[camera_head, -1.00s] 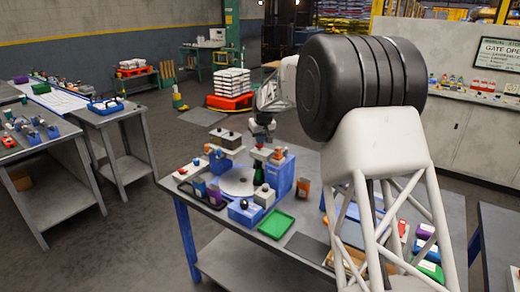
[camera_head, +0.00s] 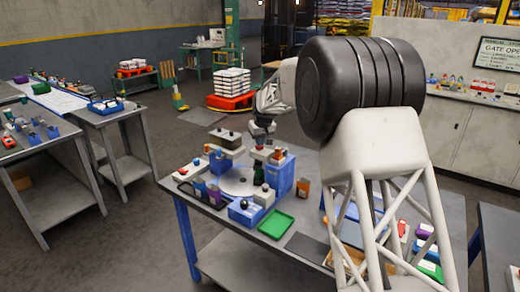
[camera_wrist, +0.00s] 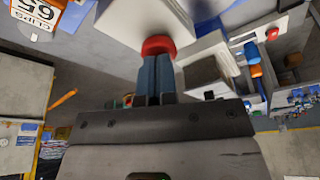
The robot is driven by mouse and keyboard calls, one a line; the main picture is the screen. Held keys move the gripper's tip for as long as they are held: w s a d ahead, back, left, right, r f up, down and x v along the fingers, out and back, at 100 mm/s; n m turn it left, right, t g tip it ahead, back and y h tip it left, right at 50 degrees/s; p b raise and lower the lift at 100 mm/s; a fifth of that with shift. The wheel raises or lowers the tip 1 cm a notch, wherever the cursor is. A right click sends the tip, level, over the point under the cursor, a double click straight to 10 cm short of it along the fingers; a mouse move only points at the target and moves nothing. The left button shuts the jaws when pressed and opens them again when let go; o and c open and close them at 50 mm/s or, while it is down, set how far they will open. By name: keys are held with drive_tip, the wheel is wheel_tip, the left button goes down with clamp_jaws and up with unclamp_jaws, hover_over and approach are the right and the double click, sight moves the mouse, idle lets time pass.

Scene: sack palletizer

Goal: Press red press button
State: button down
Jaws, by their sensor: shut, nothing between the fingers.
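The red press button (camera_wrist: 158,45) shows in the wrist view as a round red cap on a white housing (camera_wrist: 150,20). My gripper (camera_wrist: 155,62) is shut and empty, its two blue-grey fingers side by side. Their tips overlap the button's lower edge in the picture; I cannot tell whether they touch it. In the head view my gripper (camera_head: 262,138) is over the blue-and-white station on the table, close above its white part. The button is too small and hidden there to tell clearly.
The station has a grey round plate (camera_head: 238,181) and blue blocks around it. A green tray (camera_head: 276,225) lies in front, and an orange container (camera_head: 302,189) stands to the right. A second red knob (camera_wrist: 272,33) shows at the right in the wrist view.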

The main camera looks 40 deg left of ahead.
drive_tip(key=shift+f, duration=0.3)
drive_tip(key=shift+r, duration=1.85)
drive_tip(key=shift+r, duration=0.1)
wheel_tip(320, 180, up, 7)
idle(0.8)
drive_tip(key=shift+d, duration=0.1)
idle(0.4)
